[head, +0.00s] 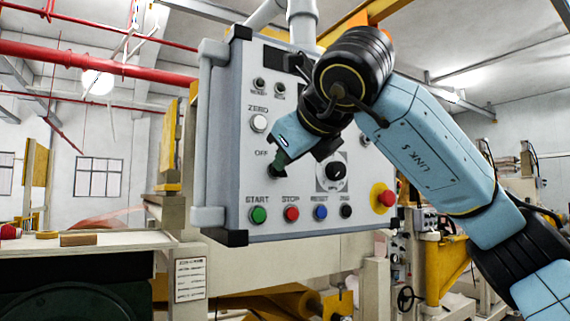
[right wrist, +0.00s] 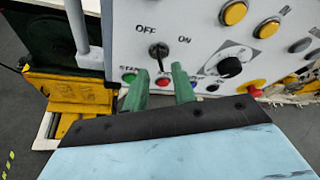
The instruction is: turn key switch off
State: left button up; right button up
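The key switch (right wrist: 158,50) is on the light grey control panel (right wrist: 115,25), below and between the OFF and ON labels in the right wrist view. Its dark key hangs roughly straight down from the round lock. My right gripper (right wrist: 161,72) has two green fingers spread apart, one on each side of the key, with a gap between them. I cannot tell if either finger touches it. In the head view my right gripper (head: 281,165) is at the panel (head: 225,150) just below the OFF label, and covers most of the key switch. My left gripper is not in view.
The panel carries green START (head: 258,214), red STOP (head: 291,213) and blue RESET (head: 320,212) buttons below the gripper. A black dial (head: 337,171) and a red emergency button (head: 387,198) are to the right. A white ZERO button (head: 259,123) is above.

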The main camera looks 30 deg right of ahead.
jog(key=v, duration=0.9)
jog(key=shift+s, duration=0.2)
